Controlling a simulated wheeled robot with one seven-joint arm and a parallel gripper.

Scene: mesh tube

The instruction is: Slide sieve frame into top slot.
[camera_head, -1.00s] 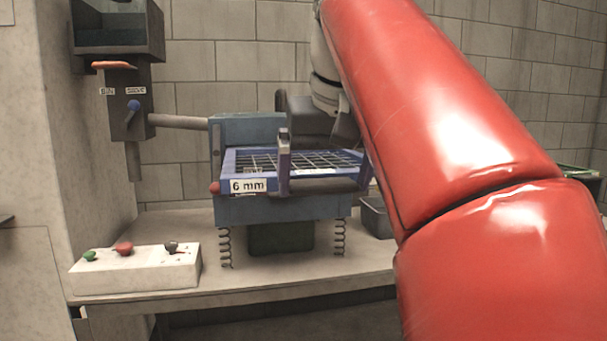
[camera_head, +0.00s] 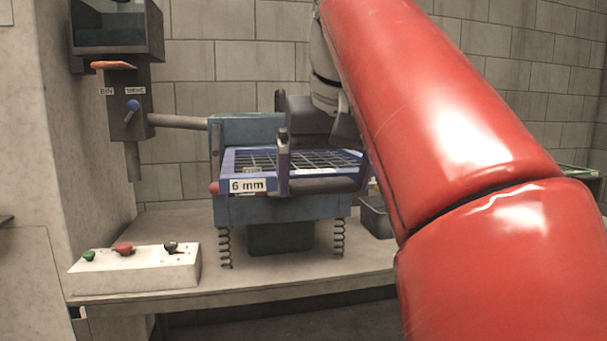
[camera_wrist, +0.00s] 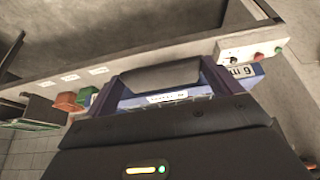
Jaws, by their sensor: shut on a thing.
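The sieve frame (camera_head: 297,170) is blue with a dark square mesh and a "6 mm" label on its left front corner. It lies about level at the top of the blue spring-mounted sieve housing (camera_head: 280,209). I cannot tell how deep it is in the top slot. My arm and gripper hide the frame's right side.
A white control box (camera_head: 137,270) with several knobs stands at the front left of the bench (camera_head: 300,283). A feed hopper (camera_head: 118,38) hangs at the upper left. A grey bin (camera_head: 375,217) stands right of the housing. A dark green container (camera_head: 281,238) sits beneath it.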

